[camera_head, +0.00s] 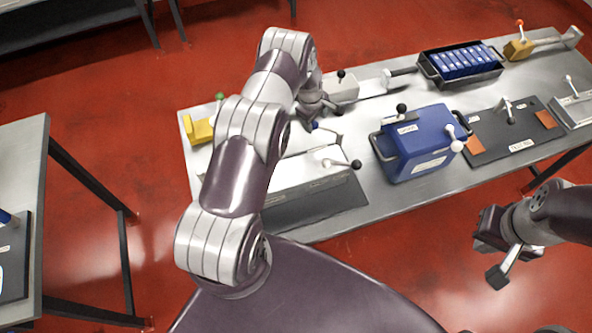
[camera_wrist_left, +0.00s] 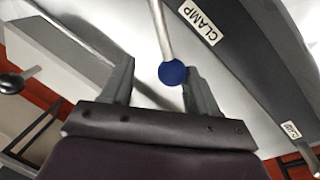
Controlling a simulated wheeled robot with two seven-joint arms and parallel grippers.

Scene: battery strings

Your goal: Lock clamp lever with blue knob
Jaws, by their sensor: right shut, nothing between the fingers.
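The clamp lever's blue knob (camera_wrist_left: 172,73) sits at the end of a pale metal rod in the left wrist view. It also shows in the head view as a small blue spot (camera_head: 315,126) just below my left gripper (camera_head: 318,104). In the left wrist view, the fingers of my left gripper (camera_wrist_left: 157,88) stand apart. The knob lies between them, nearer the right finger; I cannot tell whether it touches. A dark part labelled CLAMP (camera_wrist_left: 235,45) runs along the right. My right gripper (camera_head: 488,240) is shut and empty, off the table's front edge.
A blue box (camera_head: 418,160) with black- and white-knobbed levers stands mid-table. Behind it is a black tray (camera_head: 478,74) of blue cells. A black-knobbed lever (camera_head: 355,164) is close to my left arm. A yellow block (camera_head: 201,132) stands at the left end.

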